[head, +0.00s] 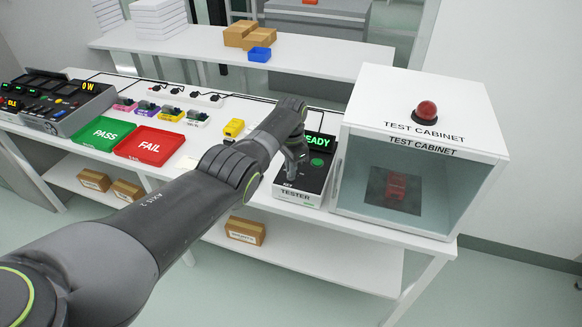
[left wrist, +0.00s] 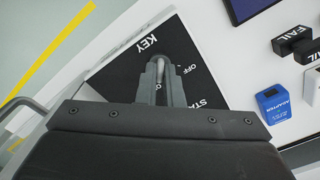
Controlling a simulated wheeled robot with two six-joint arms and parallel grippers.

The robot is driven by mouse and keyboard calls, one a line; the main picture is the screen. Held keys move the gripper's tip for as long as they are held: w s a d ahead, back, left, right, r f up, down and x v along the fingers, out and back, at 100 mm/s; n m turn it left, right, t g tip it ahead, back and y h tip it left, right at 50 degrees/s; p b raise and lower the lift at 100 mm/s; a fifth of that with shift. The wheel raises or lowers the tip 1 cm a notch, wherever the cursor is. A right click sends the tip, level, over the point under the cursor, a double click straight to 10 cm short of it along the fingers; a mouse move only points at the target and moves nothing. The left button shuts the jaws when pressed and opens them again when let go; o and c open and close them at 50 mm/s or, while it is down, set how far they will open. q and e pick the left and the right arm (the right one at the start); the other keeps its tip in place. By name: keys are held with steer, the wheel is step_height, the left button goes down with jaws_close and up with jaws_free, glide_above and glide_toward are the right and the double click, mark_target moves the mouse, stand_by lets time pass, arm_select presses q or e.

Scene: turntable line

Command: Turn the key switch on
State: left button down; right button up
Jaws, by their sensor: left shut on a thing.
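The tester (head: 313,183) is a dark box on the white bench, with a green "READY" display and a round green button. My left gripper (head: 288,178) reaches down onto its left part. In the left wrist view, the black panel (left wrist: 118,72) carries the words KEY, OFF and a partly covered "STA". My left gripper (left wrist: 161,82) is shut on the small grey key switch (left wrist: 160,64) between its fingertips. OFF is printed just right of it. The gripper hides part of the switch, and I cannot tell its setting. My right gripper is not in view.
The test cabinet (head: 468,128), with a red dome on top and a red item inside, stands close right of the tester. Green PASS (head: 92,141) and red FAIL (head: 150,151) trays lie left. A blue adapter (left wrist: 273,104) shows beside the panel.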

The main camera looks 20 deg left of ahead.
arm_select(q)
steer(key=shift+w+r, duration=0.1)
steer(key=shift+r, duration=0.05)
steer(key=c, duration=1.6)
jaws_free()
steer(key=shift+o, duration=0.2)
steer(key=shift+r, duration=0.5)
step_height(320, 180, up, 16)
steer(key=shift+r+b, duration=0.15)
steer(key=shift+b, duration=0.2)
